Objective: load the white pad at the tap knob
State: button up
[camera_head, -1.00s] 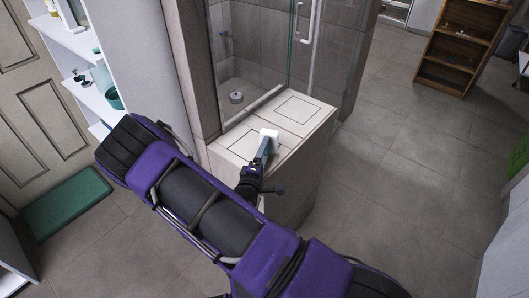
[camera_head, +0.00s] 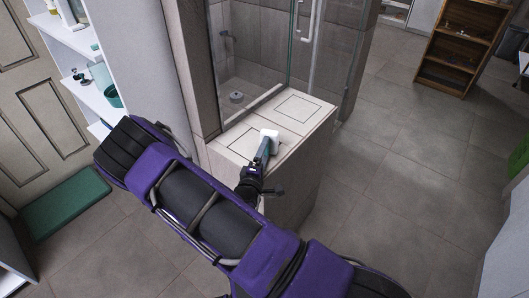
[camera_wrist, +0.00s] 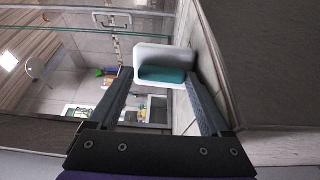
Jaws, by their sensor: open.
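The white pad (camera_head: 269,134) is a small white block with a teal part, at the top of the tiled ledge by the shower. In the wrist view the pad (camera_wrist: 168,53) shows its white rim around a teal face (camera_wrist: 165,75). My gripper (camera_head: 264,148) reaches over the ledge to it from the near side. In the wrist view my gripper (camera_wrist: 160,75) is open, with one finger to each side of the pad; I cannot tell whether they touch it. A small fitting (camera_head: 227,35) on the shower wall may be the tap knob; it is too small to tell.
The tiled ledge (camera_head: 240,142) is otherwise bare. The shower's glass panel (camera_head: 250,60) rises behind it. A round grey object (camera_head: 237,97) lies on the shower floor. White shelves (camera_head: 90,95) and a green mat (camera_head: 65,203) are at left.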

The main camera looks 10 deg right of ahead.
jog(key=shift+r+p, duration=0.35)
jog(key=shift+p, duration=0.2)
jog(key=shift+s+a+r, duration=0.1)
jog(key=shift+s+a, duration=0.05)
jog(key=shift+s, duration=0.1)
jog(key=v, duration=1.1)
jog(key=shift+s, duration=0.2)
